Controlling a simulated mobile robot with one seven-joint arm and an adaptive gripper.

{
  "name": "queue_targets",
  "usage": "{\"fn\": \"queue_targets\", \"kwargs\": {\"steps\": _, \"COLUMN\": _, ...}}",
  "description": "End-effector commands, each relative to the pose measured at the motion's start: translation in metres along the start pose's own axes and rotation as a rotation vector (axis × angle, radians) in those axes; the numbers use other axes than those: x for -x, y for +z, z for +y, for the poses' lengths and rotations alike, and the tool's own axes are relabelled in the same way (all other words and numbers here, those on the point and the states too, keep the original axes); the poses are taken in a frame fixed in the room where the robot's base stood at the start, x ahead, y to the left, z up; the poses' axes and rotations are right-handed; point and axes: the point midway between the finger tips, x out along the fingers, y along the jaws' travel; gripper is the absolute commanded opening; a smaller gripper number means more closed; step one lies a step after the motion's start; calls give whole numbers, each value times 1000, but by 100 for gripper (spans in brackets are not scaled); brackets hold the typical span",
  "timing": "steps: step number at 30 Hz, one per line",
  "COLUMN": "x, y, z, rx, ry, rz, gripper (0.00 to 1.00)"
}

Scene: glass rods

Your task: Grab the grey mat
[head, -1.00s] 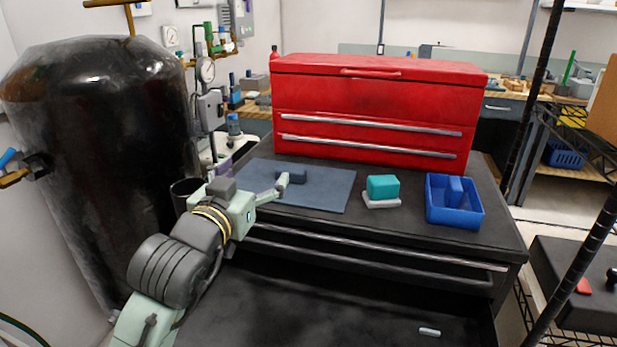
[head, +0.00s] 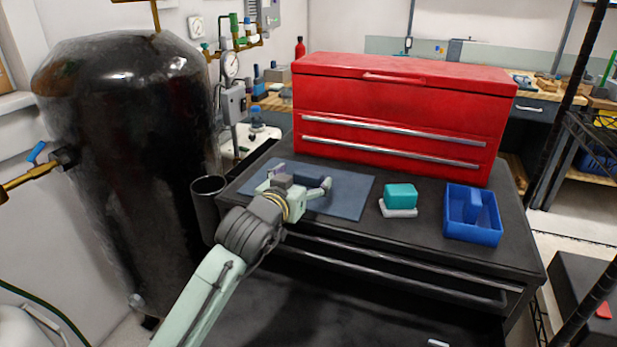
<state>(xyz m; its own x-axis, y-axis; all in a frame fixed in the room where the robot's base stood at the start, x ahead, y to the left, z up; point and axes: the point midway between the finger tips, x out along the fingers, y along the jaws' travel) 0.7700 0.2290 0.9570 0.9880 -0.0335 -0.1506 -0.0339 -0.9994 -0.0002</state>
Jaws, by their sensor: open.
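The blue-grey mat (head: 352,190) lies flat on the black top of the tool cabinet, in front of the red tool chest. My gripper (head: 303,181) is open over the left part of the mat and hides some of it. One finger points right, above the mat's middle. I cannot tell whether the fingers touch the mat. A dark shape at the gripper, perhaps a small block on the mat, is mostly hidden.
A teal block (head: 400,195) sits on a pale block right of the mat. A blue divided bin (head: 472,229) stands farther right. The red chest (head: 400,115) closes off the back. A dark cup (head: 208,205) and a large black tank (head: 125,150) are at left.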

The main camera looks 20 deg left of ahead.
Motion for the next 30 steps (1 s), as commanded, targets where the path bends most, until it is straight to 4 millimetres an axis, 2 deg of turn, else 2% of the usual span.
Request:
{"fn": "queue_targets", "kwargs": {"steps": 3, "x": -10, "y": 0, "z": 0, "rx": 1, "ry": 0, "rz": 0, "gripper": 82}}
{"fn": "queue_targets", "kwargs": {"steps": 11, "x": -12, "y": 1, "z": 0, "rx": 1, "ry": 0, "rz": 1, "gripper": 80}}
{"fn": "queue_targets", "kwargs": {"steps": 30, "x": -12, "y": 1, "z": 0, "rx": 0, "ry": 0, "rz": 1, "gripper": 38}}
